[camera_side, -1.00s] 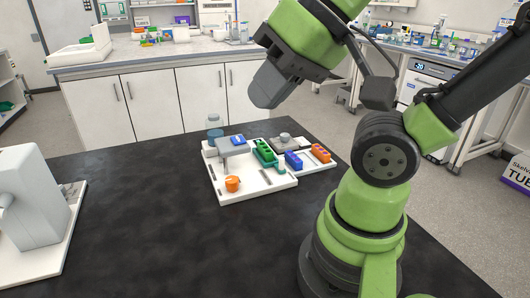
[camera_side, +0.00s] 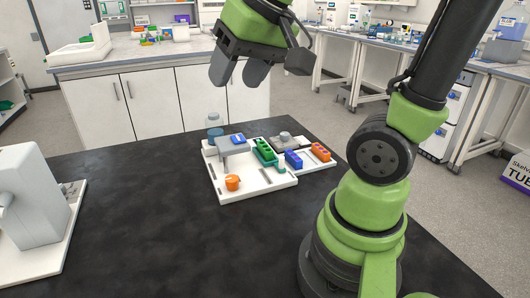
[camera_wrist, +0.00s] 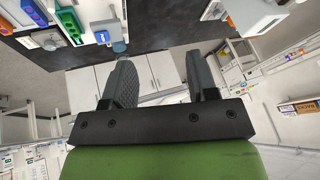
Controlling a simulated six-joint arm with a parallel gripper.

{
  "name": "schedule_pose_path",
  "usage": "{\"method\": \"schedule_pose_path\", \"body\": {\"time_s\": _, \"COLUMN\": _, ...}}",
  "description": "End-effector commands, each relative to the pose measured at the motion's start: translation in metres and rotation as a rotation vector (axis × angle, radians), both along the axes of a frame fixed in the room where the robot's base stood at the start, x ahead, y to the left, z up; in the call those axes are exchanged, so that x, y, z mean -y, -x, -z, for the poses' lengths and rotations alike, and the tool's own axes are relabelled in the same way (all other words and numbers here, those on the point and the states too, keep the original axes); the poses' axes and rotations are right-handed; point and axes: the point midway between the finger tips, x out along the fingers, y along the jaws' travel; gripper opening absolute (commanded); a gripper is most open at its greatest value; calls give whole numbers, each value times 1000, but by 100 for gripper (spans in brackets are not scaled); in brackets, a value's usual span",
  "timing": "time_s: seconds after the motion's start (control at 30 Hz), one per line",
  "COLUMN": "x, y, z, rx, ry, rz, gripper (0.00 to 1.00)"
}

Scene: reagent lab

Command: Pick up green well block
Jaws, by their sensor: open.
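The green well block (camera_side: 265,150) stands on the white tray (camera_side: 263,187) on the black table, between a grey device and a blue block. It also shows near the top left of the wrist view (camera_wrist: 69,22). My gripper (camera_side: 238,82) is high above the table, up and slightly left of the block in the side view. Its two grey fingers are apart with nothing between them. They also show in the wrist view (camera_wrist: 162,80), pointing away from the block.
A grey device with a blue top (camera_side: 231,148) is left of the green block. A clear bottle (camera_side: 214,122) stands behind. The table's front middle (camera_side: 160,240) is clear.

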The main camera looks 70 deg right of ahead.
Motion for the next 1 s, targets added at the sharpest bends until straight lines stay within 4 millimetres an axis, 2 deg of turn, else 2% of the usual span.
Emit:
{"method": "schedule_pose_path", "body": {"time_s": 0.03, "x": 18, "y": -15, "z": 6, "rx": -39, "ry": 12, "rz": 37, "gripper": 53}}
{"method": "schedule_pose_path", "body": {"time_s": 0.1, "x": 44, "y": -32, "z": 16, "rx": -81, "ry": 27, "rz": 78, "gripper": 53}}
{"method": "schedule_pose_path", "body": {"time_s": 0.23, "x": 96, "y": -56, "z": 43, "rx": -164, "ry": 45, "rz": 148, "gripper": 53}}
{"method": "schedule_pose_path", "body": {"time_s": 0.37, "x": 152, "y": -67, "z": 82, "rx": -247, "ry": 49, "rz": 212, "gripper": 53}}
{"method": "schedule_pose_path", "body": {"time_s": 0.5, "x": 204, "y": -63, "z": 127, "rx": -321, "ry": 41, "rz": 265, "gripper": 53}}
{"method": "schedule_pose_path", "body": {"time_s": 0.6, "x": 228, "y": -56, "z": 152, "rx": -359, "ry": 31, "rz": 290, "gripper": 53}}
{"method": "schedule_pose_path", "body": {"time_s": 0.7, "x": 242, "y": -50, "z": 169, "rx": -381, "ry": 25, "rz": 303, "gripper": 53}}
{"method": "schedule_pose_path", "body": {"time_s": 1.0, "x": 251, "y": -51, "z": 209, "rx": -393, "ry": 21, "rz": 306, "gripper": 53}}
